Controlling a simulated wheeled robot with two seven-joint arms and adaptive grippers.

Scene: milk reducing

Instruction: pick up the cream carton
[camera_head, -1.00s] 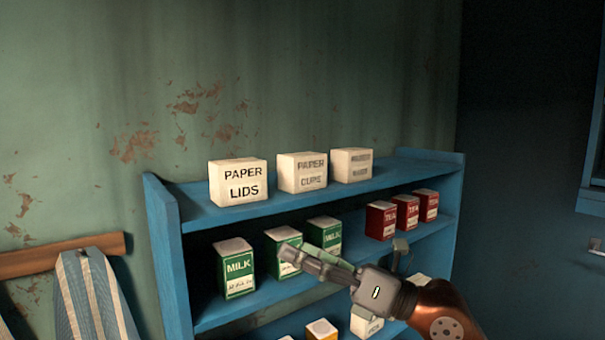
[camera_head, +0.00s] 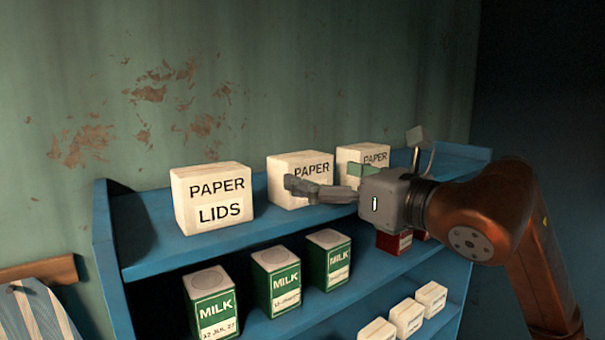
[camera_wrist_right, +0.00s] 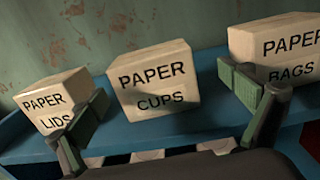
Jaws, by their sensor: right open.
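No carton that I can read as cream shows. Small white boxes (camera_head: 407,316) stand on the lower shelf at bottom right, and their labels are too small to read. My right gripper (camera_head: 322,181) is open and empty, at top-shelf height in front of the PAPER CUPS box (camera_head: 290,172). In the right wrist view its fingers (camera_wrist_right: 165,95) stand apart, with the PAPER CUPS box (camera_wrist_right: 155,85) showing between them. I cannot tell whether it touches the box. My left gripper is not in view.
The blue shelf unit (camera_head: 150,258) bears a PAPER LIDS box (camera_head: 212,195) and a paper box (camera_head: 362,153) labelled BAGS in the wrist view. Green milk cartons (camera_head: 276,280) stand below. Red boxes (camera_head: 392,242) are partly hidden by my arm. A striped cloth (camera_head: 40,312) hangs left.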

